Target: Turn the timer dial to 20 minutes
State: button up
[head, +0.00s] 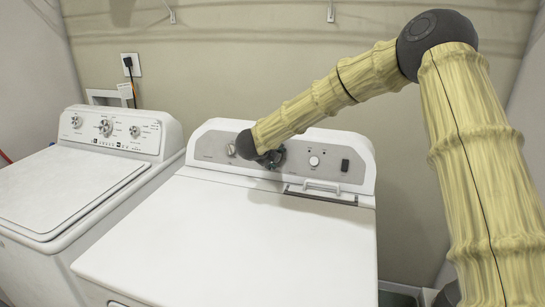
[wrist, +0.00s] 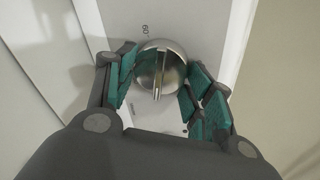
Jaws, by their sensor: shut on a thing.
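The timer dial (wrist: 160,68) is a round metal knob with a raised grip bar across it, in the wrist view at top middle. My gripper (wrist: 158,85) has its green-padded fingers on both sides of the dial, shut on it. A "60" mark (wrist: 146,30) is printed on the panel above the dial; the other marks are hidden or too small to read. In the head view my gripper (head: 270,158) is at the middle of the right machine's control panel (head: 212,146), and it hides the dial there.
The right machine's white top (head: 230,240) is clear. A second white machine with several knobs (head: 105,127) stands at left. A wall outlet (head: 130,65) is behind.

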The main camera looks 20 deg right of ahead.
jog(key=o, duration=1)
jog(key=shift+w+r, duration=0.15)
jog(key=shift+r, duration=0.05)
jog(key=shift+f, duration=0.1)
jog(key=v, duration=1.2)
jog(key=shift+d, duration=0.1)
